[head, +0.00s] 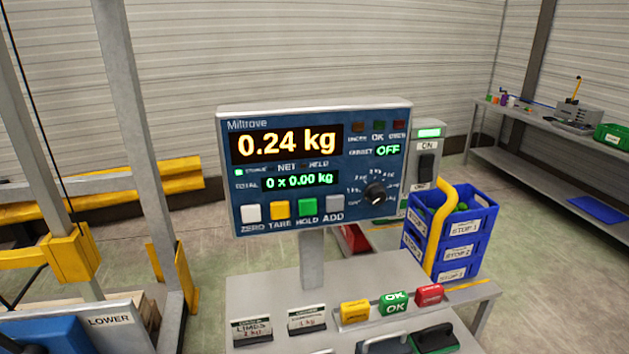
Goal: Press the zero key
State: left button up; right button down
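The zero key (251,213) is a white square button at the lower left of the blue scale panel (240,188), with the label ZERO under it. To its right are a yellow TARE key (280,211), a green HOLD key (308,207) and a grey ADD key (334,204). The main display (286,144) reads 0.24 kg. The total line (301,181) reads 0 x 0.00 kg. A small green lamp is lit by the main display. Neither of my grippers shows in the head view, and nothing covers the keys.
The panel stands on a grey post (312,260) above a bench (262,292) with label cards and yellow, green and red blocks. Right of it are a switch box (427,160), a yellow pipe (441,230) and stacked blue crates (460,253). A steel frame stands left.

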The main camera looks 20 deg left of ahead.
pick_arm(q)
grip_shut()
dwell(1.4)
